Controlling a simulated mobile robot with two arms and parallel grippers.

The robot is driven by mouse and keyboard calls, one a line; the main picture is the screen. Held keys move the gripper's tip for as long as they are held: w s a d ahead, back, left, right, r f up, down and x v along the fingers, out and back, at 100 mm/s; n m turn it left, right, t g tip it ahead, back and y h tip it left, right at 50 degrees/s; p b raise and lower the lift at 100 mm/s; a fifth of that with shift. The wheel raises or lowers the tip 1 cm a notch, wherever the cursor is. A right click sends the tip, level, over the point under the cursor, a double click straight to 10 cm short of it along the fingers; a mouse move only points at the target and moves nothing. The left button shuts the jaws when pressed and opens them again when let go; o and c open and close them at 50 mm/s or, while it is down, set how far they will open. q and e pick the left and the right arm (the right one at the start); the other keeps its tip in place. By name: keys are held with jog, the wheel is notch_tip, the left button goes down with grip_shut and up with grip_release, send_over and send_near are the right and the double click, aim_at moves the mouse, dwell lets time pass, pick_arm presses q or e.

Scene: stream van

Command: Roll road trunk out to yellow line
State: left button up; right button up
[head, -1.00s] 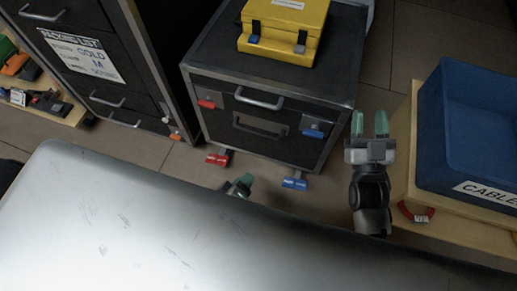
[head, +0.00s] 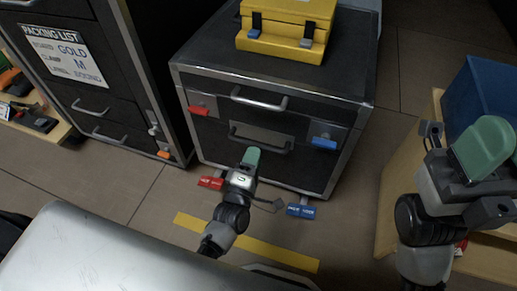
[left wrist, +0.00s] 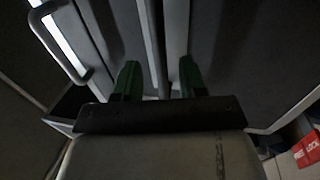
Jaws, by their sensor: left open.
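The road trunk (head: 270,172), a dark case with silver edges, stands in the middle of the head view. Its front has an upper silver handle (head: 259,99) and a lower handle (head: 258,138). A yellow line (head: 250,243) runs along the floor in front of it, partly hidden by my left arm. My left gripper (head: 251,158) is at the trunk's front, just below the lower handle in the picture; contact is unclear. In the left wrist view its two green fingers (left wrist: 160,80) are apart and nothing shows between them. My right gripper (head: 485,150) is at the right, seen edge-on.
Red (head: 211,183) and blue (head: 301,211) tabs stick out at the trunk's foot. A yellow case (head: 286,30) sits on top. A dark cabinet (head: 120,110) stands close on the left. A blue bin (head: 470,95) rests on a wooden surface at right.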

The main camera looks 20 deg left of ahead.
aim_at(259, 144)
pick_arm(q)
jog(key=shift+w+d+r+b, duration=0.1)
jog(key=shift+w+r+b, duration=0.15)
jog(key=shift+w, duration=0.75)
jog(key=shift+w+r+b, duration=0.15)
jog(key=shift+w+b, duration=0.1)
jog(key=shift+w, duration=0.75)
grip_shut()
